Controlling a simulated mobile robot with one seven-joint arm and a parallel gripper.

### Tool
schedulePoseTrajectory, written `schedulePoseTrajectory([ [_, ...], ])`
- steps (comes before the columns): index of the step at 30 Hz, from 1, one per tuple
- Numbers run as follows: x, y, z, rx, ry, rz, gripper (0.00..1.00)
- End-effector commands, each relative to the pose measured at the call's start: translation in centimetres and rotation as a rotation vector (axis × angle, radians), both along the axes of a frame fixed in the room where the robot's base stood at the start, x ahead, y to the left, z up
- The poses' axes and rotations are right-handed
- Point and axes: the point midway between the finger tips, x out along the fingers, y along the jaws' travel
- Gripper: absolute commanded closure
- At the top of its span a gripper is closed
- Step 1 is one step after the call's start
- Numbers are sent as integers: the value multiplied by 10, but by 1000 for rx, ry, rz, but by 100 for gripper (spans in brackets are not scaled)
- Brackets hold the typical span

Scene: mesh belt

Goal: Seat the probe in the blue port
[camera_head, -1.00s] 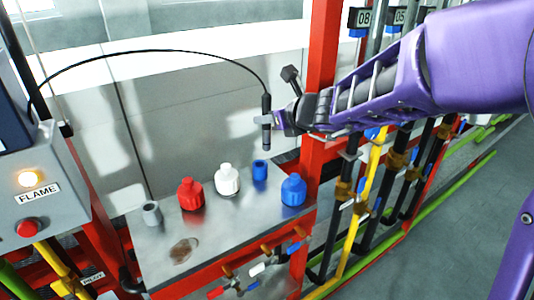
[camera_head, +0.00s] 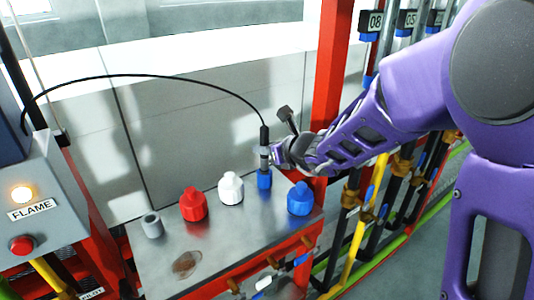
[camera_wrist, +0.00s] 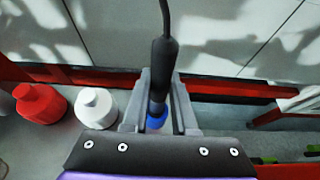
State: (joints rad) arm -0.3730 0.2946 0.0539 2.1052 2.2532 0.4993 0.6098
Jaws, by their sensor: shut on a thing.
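The probe (camera_head: 264,136) is a slim black stick with a grey lower part and a cable from its top. My gripper (camera_head: 266,158) is shut on its lower part and holds it about upright. The blue port (camera_head: 264,181), a small open cylinder on the metal bench, is directly below. In the head view the probe's lower end meets the port's top; I cannot tell whether the tip is inside. In the wrist view the probe (camera_wrist: 162,65) runs down between the grey fingers, with the blue port (camera_wrist: 156,121) partly hidden behind it.
A grey port (camera_head: 152,225), a red bottle (camera_head: 193,205), a white bottle (camera_head: 231,189) and a blue bottle (camera_head: 300,199) stand on the bench (camera_head: 230,240). A red post (camera_head: 330,85) rises close behind my gripper.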

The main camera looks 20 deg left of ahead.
Motion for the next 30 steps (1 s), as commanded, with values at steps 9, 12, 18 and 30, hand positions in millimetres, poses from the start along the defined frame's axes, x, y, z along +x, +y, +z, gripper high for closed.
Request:
schedulePoseTrajectory([
  [9,0,0,-21,2,-1,0,100],
  [12,0,0,-21,2,-1,0,100],
  [18,0,0,-24,1,-1,0,69],
  [30,0,0,-23,1,0,1,44],
])
